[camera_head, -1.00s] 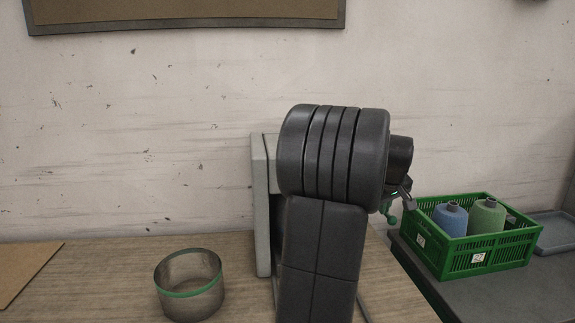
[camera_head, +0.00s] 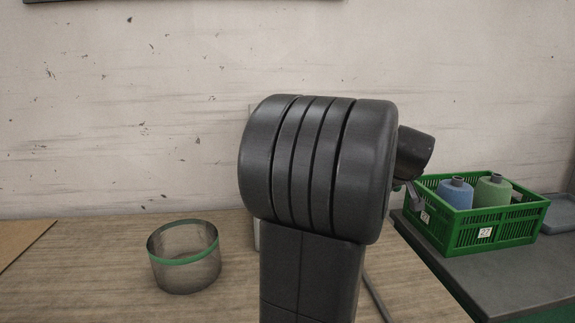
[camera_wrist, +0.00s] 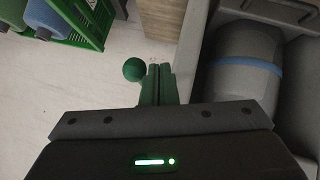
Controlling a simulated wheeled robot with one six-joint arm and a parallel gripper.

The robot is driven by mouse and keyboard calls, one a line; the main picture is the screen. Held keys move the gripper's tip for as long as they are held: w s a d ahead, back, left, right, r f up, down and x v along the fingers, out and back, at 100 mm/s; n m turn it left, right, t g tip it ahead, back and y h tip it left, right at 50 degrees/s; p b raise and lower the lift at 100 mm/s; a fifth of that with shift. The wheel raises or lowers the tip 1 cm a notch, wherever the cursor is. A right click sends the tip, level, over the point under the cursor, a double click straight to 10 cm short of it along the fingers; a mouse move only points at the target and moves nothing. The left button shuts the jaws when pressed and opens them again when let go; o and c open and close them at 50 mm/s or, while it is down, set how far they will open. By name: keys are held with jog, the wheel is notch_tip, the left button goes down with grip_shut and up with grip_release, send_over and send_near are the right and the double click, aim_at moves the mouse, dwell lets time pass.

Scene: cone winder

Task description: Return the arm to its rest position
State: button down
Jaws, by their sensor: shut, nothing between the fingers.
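My arm (camera_head: 315,170) stands in the middle of the head view, with its dark wrist part (camera_head: 415,152) showing behind it on the right. My gripper (camera_wrist: 159,82) shows in the wrist view with its two green fingers together and nothing between them. A green ball-shaped knob (camera_wrist: 133,69) lies just left of the fingertips there; I cannot tell whether they touch. The winder is mostly hidden behind my arm in the head view. Beside the fingers in the wrist view is a grey rounded part (camera_wrist: 240,95) with a blue band.
A green crate (camera_head: 483,232) holding a blue cone (camera_head: 456,192) and a green cone (camera_head: 492,190) stands on the dark right-hand surface (camera_head: 500,275). A clear green-banded cylinder (camera_head: 184,270) stands on the wooden table (camera_head: 110,285). A grey tray (camera_head: 562,215) lies right of the crate.

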jog(key=s+r+b, duration=0.1)
jog(key=s+r, duration=0.2)
jog(key=s, duration=0.2)
jog(key=w+r+g+p, duration=0.4)
jog(key=w+p, duration=0.5)
jog(key=p, duration=0.8)
notch_tip(320, 180, up, 9)
jog(key=s+a+g+b, duration=0.1)
jog(key=s, duration=0.2)
jog(key=shift+a+n+h, duration=0.3)
jog(key=shift+a, duration=0.1)
jog(key=shift+a, duration=0.1)
